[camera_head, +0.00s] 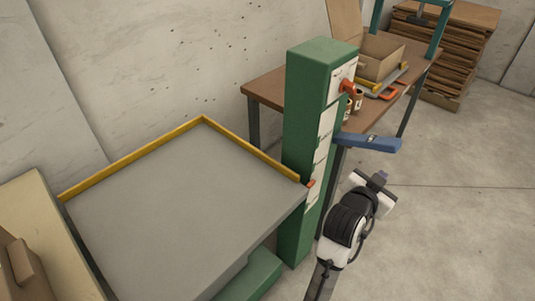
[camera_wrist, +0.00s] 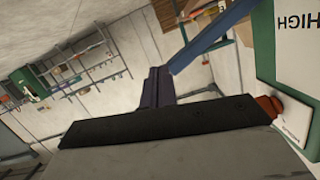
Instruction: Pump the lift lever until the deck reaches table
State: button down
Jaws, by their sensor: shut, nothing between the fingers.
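The lift's green column (camera_head: 302,150) stands upright at the centre, with white labels down its right face. The blue lift lever (camera_head: 368,142) sticks out to the right from the column, about level; it also crosses the top of the wrist view (camera_wrist: 212,36). The grey deck (camera_head: 180,210) with yellow rims is left of the column and looks lower than the brown table (camera_head: 268,88). An orange-red pointer (camera_head: 311,184) sits at the deck's corner by the column. My gripper (camera_head: 381,176) is shut and empty, just below the lever and apart from it in the head view.
A cardboard box (camera_head: 380,57), an orange-handled tool (camera_head: 381,93) and small cans (camera_head: 354,101) are on the table. A stack of brown boards (camera_head: 458,50) stands behind. A box (camera_head: 20,268) is at the lower left. The floor to the right is clear.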

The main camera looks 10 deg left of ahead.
jog(key=w+a+r+n+p, duration=0.1)
jog(key=a+r+n+p, duration=0.1)
jog(key=r, duration=0.3)
jog(key=w+a+r+n+g+h+p, duration=0.1)
jog(key=w+a+r+n+p, duration=0.1)
jog(key=r, duration=0.3)
jog(key=shift+w+a+r+n+p, duration=0.2)
jog(key=shift+w+a+n+p, duration=0.1)
jog(key=shift+a+n+p, duration=0.25)
jog(key=p, duration=0.3)
send_over(384, 145)
jog(key=w, duration=0.1)
jog(key=shift+a+f, duration=0.25)
jog(key=shift+f, duration=0.35)
jog(key=shift+a+f, duration=0.2)
jog(key=shift+f, duration=0.4)
jog(key=shift+s+d+f, duration=0.15)
jog(key=shift+f, duration=0.45)
jog(key=shift+s+d+f, duration=0.15)
jog(key=shift+s+f, duration=0.05)
jog(key=shift+f, duration=0.4)
jog(key=shift+s+d+f, duration=0.15)
jog(key=shift+f, duration=0.45)
